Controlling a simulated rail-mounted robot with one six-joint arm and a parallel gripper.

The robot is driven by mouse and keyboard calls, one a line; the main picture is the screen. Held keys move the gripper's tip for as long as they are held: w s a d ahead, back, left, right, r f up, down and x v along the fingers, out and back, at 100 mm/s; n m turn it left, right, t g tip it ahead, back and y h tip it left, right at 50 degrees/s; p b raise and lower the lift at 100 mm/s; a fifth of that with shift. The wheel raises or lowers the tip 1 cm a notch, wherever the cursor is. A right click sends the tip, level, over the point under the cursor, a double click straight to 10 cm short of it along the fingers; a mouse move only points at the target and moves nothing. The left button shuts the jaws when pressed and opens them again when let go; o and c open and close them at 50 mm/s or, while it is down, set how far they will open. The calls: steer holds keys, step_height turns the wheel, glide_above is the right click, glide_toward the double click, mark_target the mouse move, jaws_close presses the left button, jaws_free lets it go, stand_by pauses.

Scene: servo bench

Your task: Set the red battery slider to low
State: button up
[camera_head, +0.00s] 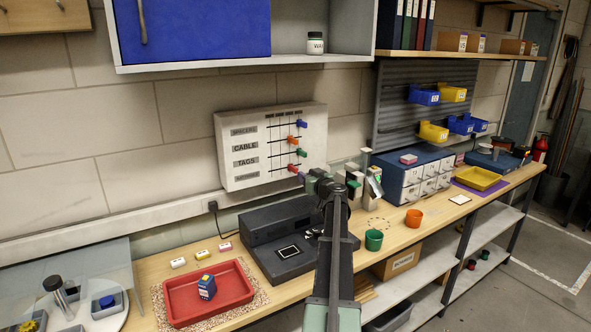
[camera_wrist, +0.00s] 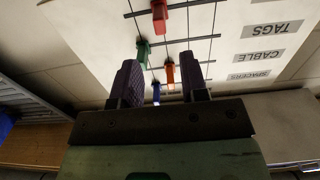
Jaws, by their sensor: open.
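A white wall panel (camera_head: 233,127) carries horizontal slider tracks with labels at left, including CABLE and TAGS. The red slider (camera_head: 292,168) is on the lowest track, right of the track's middle; that row's label is too small to read surely. In the wrist view the red slider (camera_wrist: 159,12) is at the top edge, beyond my fingertips. Above it on the panel are the green (camera_head: 301,153), orange (camera_head: 293,140) and blue (camera_head: 301,124) sliders. My gripper (camera_wrist: 158,62) is open and empty, facing the panel. In the head view my arm partly covers the panel's lower right corner.
A black device (camera_head: 287,220) stands on the bench below the panel. A blue cabinet (camera_head: 200,30) hangs above.

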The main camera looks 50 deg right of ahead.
mark_target(297, 169)
steer(key=x, duration=0.8)
steer(key=shift+w, duration=0.2)
jaws_close()
